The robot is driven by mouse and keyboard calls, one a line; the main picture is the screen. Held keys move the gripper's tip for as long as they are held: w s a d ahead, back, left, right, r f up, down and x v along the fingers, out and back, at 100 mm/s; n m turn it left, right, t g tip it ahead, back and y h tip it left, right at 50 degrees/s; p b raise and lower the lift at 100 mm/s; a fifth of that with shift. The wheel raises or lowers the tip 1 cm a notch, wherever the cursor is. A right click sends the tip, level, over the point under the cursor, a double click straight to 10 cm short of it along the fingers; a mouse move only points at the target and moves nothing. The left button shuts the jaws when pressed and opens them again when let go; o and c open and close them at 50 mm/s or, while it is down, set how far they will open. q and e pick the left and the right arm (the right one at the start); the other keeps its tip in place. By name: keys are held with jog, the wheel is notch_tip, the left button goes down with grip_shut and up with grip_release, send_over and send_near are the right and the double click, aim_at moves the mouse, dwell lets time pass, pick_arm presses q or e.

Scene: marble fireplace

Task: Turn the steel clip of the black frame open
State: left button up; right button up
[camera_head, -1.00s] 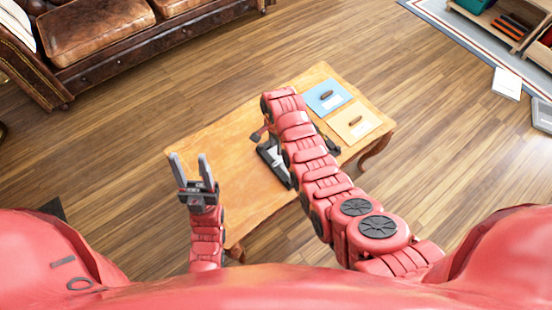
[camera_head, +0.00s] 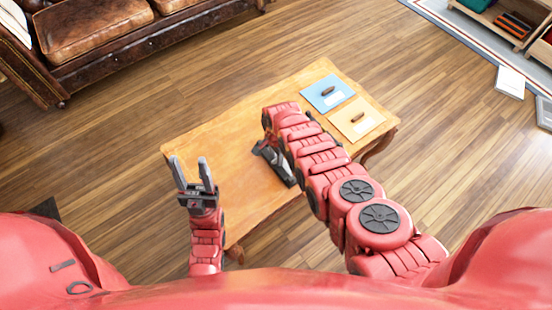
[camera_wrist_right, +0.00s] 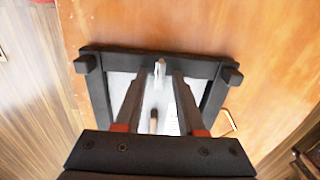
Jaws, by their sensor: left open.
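The black frame (camera_wrist_right: 150,60) lies on the wooden table, with a pale grey panel inside it. In the head view the frame (camera_head: 288,172) is mostly hidden by my right arm. The steel clip (camera_wrist_right: 159,68) is a small bright piece at the frame's far bar. My right gripper (camera_wrist_right: 158,78) is open over the frame, with one finger on each side of the clip; I cannot tell whether they touch it. A short dark peg (camera_wrist_right: 154,121) shows between the fingers. My left gripper (camera_head: 190,164) is open and empty over the table's left end.
On the table (camera_head: 225,140), a blue card (camera_head: 322,98) and a yellow card (camera_head: 352,128), each with a brown item, lie beyond my right arm. A brass-coloured hook (camera_wrist_right: 231,121) lies right of the frame. A leather sofa (camera_head: 100,55) stands at the back left.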

grip_shut()
dwell(0.3)
jog(key=shift+n, duration=0.4)
jog(key=n, duration=0.3)
jog(key=shift+w+a+n, duration=0.1)
jog(key=shift+n, duration=0.2)
jog(key=n, duration=0.5)
jog(key=shift+a+n+b, duration=0.1)
jog(key=shift+n+b, duration=0.2)
jog(key=shift+b, duration=0.1)
jog(key=n, duration=0.4)
jog(key=shift+a+n+b, duration=0.15)
jog(key=shift+n+b, duration=0.35)
jog(key=shift+n, duration=1.6)
